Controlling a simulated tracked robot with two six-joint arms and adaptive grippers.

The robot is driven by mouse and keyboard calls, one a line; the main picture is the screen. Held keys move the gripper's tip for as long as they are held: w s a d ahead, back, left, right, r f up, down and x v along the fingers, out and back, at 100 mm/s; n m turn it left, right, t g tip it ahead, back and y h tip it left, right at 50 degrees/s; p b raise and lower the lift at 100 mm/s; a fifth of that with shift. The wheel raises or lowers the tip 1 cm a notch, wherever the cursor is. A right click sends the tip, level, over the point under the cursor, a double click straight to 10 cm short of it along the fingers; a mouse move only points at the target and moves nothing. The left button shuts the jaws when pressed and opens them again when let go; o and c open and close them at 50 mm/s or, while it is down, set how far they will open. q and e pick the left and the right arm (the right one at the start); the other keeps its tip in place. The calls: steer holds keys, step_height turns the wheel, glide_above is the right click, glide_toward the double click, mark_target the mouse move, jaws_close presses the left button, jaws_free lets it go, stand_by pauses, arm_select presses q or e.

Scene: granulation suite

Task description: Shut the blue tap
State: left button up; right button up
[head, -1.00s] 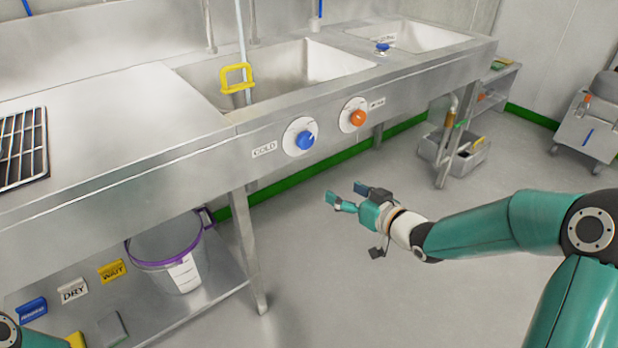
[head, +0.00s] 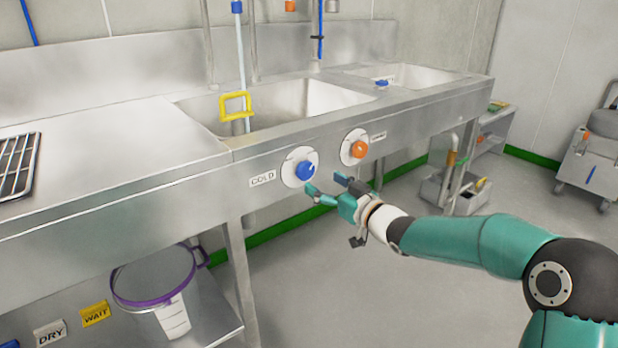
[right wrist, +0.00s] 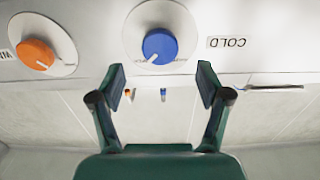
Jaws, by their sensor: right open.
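The blue tap (head: 305,170) is a round knob on a white dial on the front panel of the steel sink, beside a COLD label (head: 262,178). It also shows in the right wrist view (right wrist: 160,46), with its white pointer mark towards the lower left there. My right gripper (head: 324,187) is open and empty, just below and to the right of the blue tap in the head view. In the right wrist view the knob lies beyond the gap between the fingertips (right wrist: 162,84), apart from them. My left gripper is not in view.
An orange tap (head: 358,149) sits on the same panel to the right. A bucket with a purple rim (head: 155,285) stands on the shelf below. The floor in front is clear.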

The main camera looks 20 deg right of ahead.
mark_target(307, 173)
steer(key=x, duration=0.6)
steer(key=c, duration=1.1)
steer(key=shift+c, duration=0.3)
